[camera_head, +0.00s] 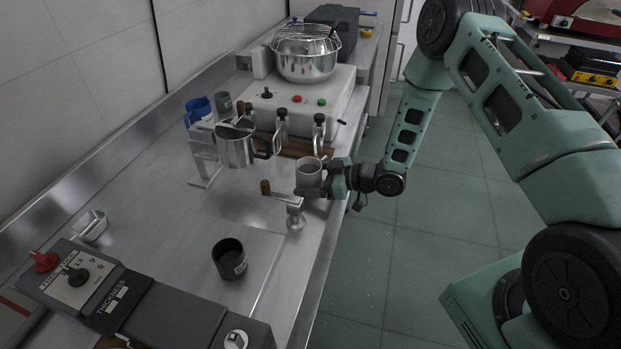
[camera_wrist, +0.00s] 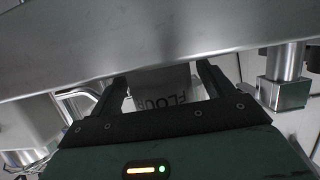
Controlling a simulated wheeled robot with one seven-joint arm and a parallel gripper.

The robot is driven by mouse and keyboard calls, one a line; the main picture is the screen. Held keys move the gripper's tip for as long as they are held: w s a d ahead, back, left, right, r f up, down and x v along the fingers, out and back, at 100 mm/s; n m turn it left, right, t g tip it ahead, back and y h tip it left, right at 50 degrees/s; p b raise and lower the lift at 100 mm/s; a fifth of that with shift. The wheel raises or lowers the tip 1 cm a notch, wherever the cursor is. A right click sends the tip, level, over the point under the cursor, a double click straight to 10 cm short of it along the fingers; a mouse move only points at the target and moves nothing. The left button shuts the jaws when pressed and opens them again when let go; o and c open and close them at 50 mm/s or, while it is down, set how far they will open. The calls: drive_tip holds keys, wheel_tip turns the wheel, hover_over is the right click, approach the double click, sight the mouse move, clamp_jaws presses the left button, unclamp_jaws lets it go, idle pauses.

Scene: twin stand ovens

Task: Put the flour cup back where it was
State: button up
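The flour cup (camera_head: 309,170) is a light grey cup, upright at the right edge of the steel counter in the head view. My gripper (camera_head: 322,186) reaches it from the right, with its fingers around the cup's side. In the wrist view the flour cup (camera_wrist: 162,82) stands between the two fingers of my gripper (camera_wrist: 165,92), and part of the word FLOUR is readable. The cup appears held above the counter, just behind a metal hand crank. Its underside is hidden.
A dark labelled cup (camera_head: 229,259) stands on the near counter. The hand crank (camera_head: 291,205) rises close by the gripper. A steel pitcher (camera_head: 236,146), a blue cup (camera_head: 198,107) and a grey cup (camera_head: 224,103) stand farther left. A white machine with a steel bowl (camera_head: 305,55) is behind.

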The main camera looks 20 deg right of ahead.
drive_tip(key=shift+r, duration=0.1)
drive_tip(key=shift+r, duration=0.2)
drive_tip(key=b+v, duration=0.1)
drive_tip(key=v, duration=1)
drive_tip(key=s+a+r+m+g+h, duration=0.1)
drive_tip(key=s+a+r+g+h, duration=0.15)
drive_tip(key=a+r+h, duration=0.65)
drive_tip(key=s+a+r+g, duration=0.2)
drive_tip(key=s+r, duration=0.1)
drive_tip(key=s, duration=0.5)
drive_tip(key=s+a+r+m+g+h, duration=0.1)
drive_tip(key=s+a+r+g, duration=0.1)
drive_tip(key=s, duration=0.6)
drive_tip(key=s+a+r+m+g+h, duration=0.1)
drive_tip(key=s+r+g, duration=0.1)
drive_tip(key=s, duration=0.7)
drive_tip(key=shift+a+r, duration=0.4)
drive_tip(key=shift+r, duration=0.5)
